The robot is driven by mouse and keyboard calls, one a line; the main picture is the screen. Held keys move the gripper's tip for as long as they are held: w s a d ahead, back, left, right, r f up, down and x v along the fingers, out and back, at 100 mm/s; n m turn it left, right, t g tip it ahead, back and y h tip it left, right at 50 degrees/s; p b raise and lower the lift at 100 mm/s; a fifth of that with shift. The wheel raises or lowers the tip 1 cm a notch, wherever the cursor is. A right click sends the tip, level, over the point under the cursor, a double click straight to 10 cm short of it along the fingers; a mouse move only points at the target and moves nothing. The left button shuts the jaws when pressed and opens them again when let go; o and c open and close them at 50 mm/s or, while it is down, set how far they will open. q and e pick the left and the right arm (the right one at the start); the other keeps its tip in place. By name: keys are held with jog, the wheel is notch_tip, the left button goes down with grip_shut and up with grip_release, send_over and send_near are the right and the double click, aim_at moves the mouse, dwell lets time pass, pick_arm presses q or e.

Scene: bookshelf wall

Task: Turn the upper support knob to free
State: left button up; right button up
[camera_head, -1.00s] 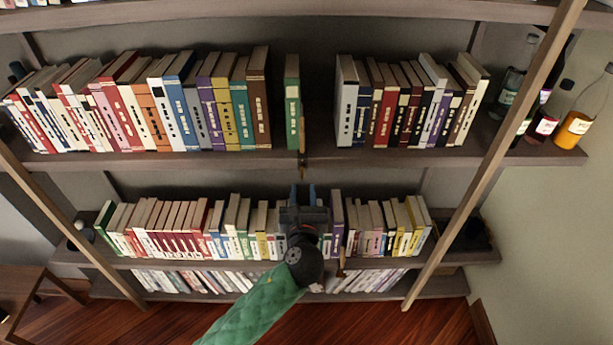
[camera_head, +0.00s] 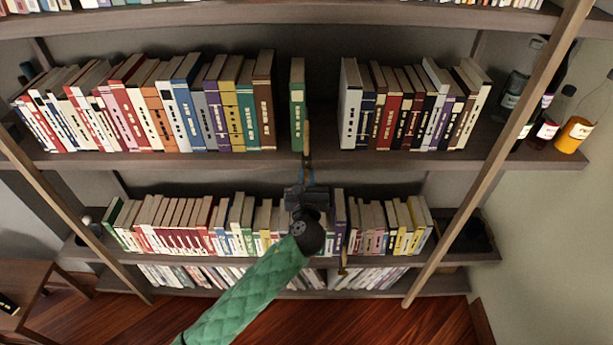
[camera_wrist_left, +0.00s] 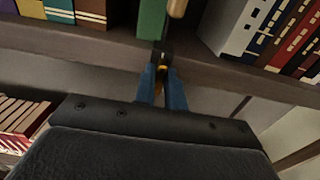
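The upper support knob (camera_head: 306,138) is a slim tan wooden piece at the front edge of the upper shelf, just right of a lone green book (camera_head: 298,104). In the left wrist view its rounded tan end (camera_wrist_left: 177,8) shows at the top. My left gripper (camera_head: 307,178) reaches up from below to the shelf edge. In the left wrist view its blue fingers (camera_wrist_left: 162,68) are close together around a narrow brown and dark part in line with the knob. The exact contact is partly hidden by the dark fingertips. My right gripper is out of view.
The upper shelf (camera_head: 320,157) holds rows of books on both sides of a gap. The lower shelf books (camera_head: 170,223) stand behind and beside my gripper. Bottles (camera_head: 573,134) stand at the right end. A similar brown piece (camera_head: 343,262) is on the lower shelf edge.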

pick_arm(q)
grip_shut()
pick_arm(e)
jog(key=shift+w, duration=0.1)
pick_arm(q)
jog(key=shift+n, duration=0.4)
jog(key=n+b, duration=0.2)
jog(key=n, duration=0.2)
jog(key=shift+a+f+n, duration=0.1)
jog(key=shift+n, duration=0.3)
jog(key=n+b, duration=0.5)
jog(key=n, duration=0.7)
jog(key=shift+a+f, duration=0.1)
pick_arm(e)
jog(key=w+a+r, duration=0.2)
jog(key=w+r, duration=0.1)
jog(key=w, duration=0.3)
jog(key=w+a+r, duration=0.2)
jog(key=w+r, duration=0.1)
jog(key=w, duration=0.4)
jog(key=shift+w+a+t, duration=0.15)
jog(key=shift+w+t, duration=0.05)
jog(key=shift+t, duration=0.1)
pick_arm(q)
jog(key=shift+n, duration=0.3)
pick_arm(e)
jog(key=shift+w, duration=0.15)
